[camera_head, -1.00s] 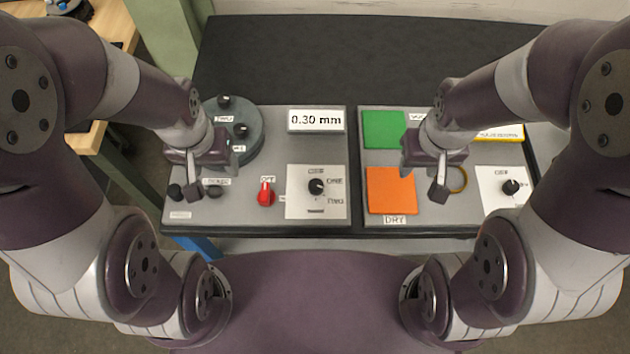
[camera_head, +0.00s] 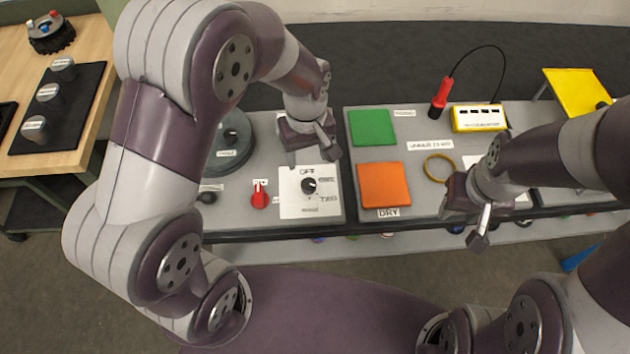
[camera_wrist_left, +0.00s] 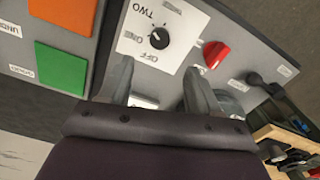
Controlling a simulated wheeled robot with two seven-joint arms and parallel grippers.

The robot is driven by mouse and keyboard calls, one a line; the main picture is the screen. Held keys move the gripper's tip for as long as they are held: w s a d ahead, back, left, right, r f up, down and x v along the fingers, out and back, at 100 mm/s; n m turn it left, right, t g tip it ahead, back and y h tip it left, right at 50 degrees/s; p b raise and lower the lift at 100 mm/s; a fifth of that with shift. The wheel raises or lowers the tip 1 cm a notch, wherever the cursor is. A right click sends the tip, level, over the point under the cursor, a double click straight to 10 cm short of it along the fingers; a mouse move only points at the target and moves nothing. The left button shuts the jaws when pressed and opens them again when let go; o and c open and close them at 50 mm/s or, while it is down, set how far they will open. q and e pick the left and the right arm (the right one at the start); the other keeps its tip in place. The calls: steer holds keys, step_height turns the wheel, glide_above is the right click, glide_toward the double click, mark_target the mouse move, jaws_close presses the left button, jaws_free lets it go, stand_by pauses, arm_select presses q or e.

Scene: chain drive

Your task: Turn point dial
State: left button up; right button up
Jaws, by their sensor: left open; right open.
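The point dial is a small black knob (camera_head: 309,185) on a white plate marked OFF, ONE and TWO, at the front of the left grey panel. In the left wrist view the black knob (camera_wrist_left: 159,38) lies just beyond my fingertips, which are apart. My left gripper (camera_head: 312,158) is open and empty, above and behind the knob in the head view, not touching it. The pointer's exact setting is too small to tell. My right gripper (camera_head: 465,228) is open and empty near the front edge of the right panel.
A red switch (camera_head: 260,197) sits left of the white plate, and it also shows in the left wrist view (camera_wrist_left: 214,54). Orange (camera_head: 384,185) and green (camera_head: 372,127) pads lie to the right. A yellow box (camera_head: 478,118) and a red-handled probe (camera_head: 440,97) stand farther back.

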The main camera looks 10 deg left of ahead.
mark_target(309, 183)
arm_select(q)
step_height(309, 183, down, 11)
steer(key=shift+f+p, duration=0.1)
steer(key=shift+p, duration=0.45)
steer(key=shift+s+d, duration=0.1)
steer(key=shift+c, duration=0.4)
steer(key=c, duration=1)
